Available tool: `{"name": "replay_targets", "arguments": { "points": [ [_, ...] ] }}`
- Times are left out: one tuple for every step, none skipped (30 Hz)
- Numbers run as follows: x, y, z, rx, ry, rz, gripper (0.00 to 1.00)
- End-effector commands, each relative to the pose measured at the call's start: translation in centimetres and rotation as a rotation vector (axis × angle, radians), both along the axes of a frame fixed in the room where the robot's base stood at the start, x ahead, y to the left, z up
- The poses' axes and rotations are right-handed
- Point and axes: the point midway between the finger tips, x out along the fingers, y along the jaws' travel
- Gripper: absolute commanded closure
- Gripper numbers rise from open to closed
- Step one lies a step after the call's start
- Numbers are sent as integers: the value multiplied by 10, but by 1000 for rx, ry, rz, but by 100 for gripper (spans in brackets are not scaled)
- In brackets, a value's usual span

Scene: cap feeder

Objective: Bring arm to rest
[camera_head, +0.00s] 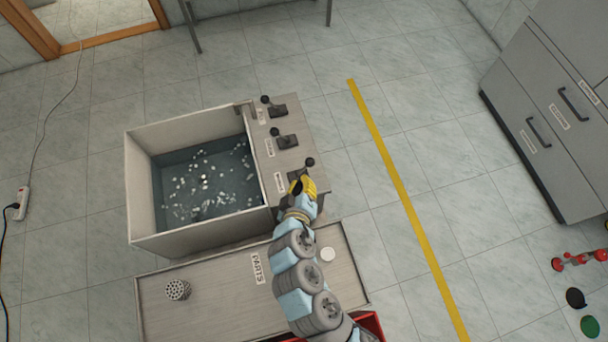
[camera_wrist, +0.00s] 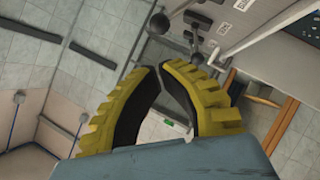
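My gripper (camera_head: 304,182) has yellow fingers with dark inner pads. In the head view it is over the control panel (camera_head: 262,150) on the right side of the feeder bin, close to the nearest of three black-knobbed levers (camera_head: 309,163); whether it touches that lever I cannot tell. In the wrist view the fingertips (camera_wrist: 160,67) come together with nothing held between them. A dark ball-knobbed lever (camera_wrist: 160,24) shows just beyond the tips. My arm reaches up from the bottom of the head view.
The feeder bin (camera_head: 139,190) holds many small pale pieces. In front is a parts table (camera_head: 215,315) with a perforated cup (camera_head: 177,290) and a white disc (camera_head: 328,254). A grey cabinet (camera_head: 550,90) stands at right. The floor by the yellow line (camera_head: 395,180) is clear.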

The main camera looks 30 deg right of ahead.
Motion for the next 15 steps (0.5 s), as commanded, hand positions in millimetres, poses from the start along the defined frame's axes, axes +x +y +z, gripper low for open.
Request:
{"name": "replay_targets", "arguments": {
  "points": [
    [-2,3,2,0,0,1,100],
    [-3,3,2,0,0,1,100],
    [-4,4,3,1,-1,1,100],
    [-4,4,3,1,0,0,100],
    [-4,4,4,1,0,0,100],
    [-4,4,4,1,0,0,100],
    [-4,4,4,1,-1,0,100],
    [-4,4,4,1,-1,0,100],
    [-4,4,4,1,-1,0,100],
    [-4,4,4,1,-1,0,100],
    [-4,4,3,1,-1,0,100],
    [-4,4,3,1,-1,0,100],
    [-4,4,3,1,-1,0,100],
    [-4,4,3,1,-1,0,100],
    [-4,4,3,1,-1,0,100]
  ]
}}
